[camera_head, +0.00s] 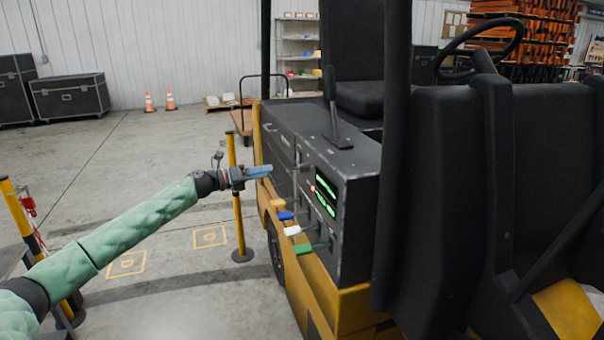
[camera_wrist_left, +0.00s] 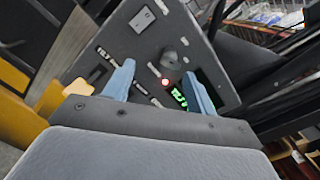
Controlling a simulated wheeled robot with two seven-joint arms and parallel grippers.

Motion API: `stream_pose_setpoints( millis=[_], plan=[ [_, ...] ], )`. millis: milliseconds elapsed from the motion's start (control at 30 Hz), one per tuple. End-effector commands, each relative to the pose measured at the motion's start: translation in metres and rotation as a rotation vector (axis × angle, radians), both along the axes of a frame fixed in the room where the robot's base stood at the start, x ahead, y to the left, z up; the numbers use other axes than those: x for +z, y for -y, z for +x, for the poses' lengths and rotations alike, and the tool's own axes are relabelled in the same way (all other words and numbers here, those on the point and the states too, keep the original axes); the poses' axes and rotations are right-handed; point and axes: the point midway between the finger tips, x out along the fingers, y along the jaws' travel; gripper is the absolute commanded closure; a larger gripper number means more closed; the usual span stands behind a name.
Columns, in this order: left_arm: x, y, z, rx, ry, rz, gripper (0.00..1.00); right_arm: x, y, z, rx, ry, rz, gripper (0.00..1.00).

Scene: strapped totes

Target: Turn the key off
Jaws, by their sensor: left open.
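My left gripper (camera_head: 258,171) is open, its blue fingers pointing at the forklift's dark control panel (camera_head: 352,235). In the left wrist view my left gripper (camera_wrist_left: 159,69) has its two blue fingers apart with nothing between them. A round grey knob (camera_wrist_left: 169,59), which may be the key, sits on the panel ahead of the fingertips, nearer the right finger. Its turned position is too small to tell. A red light (camera_wrist_left: 165,82) glows beside it. A green lit display (camera_head: 326,196) is on the panel; it is partly behind the right finger in the left wrist view.
A yellow-black post (camera_head: 238,215) stands close under my left wrist. The forklift's black seat (camera_head: 352,55) is behind the panel.

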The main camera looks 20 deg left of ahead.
Motion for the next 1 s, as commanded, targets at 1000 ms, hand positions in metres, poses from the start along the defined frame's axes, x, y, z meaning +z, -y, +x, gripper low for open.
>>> stream_pose_setpoints(
  millis=[1000],
  plan=[
    [-0.003, 0.073, 0.032, -0.076, 0.083, 0.086, 0.44, 0.036, 0.033, -0.02, -0.024, -0.119, -0.081, 1.0]
  ],
)
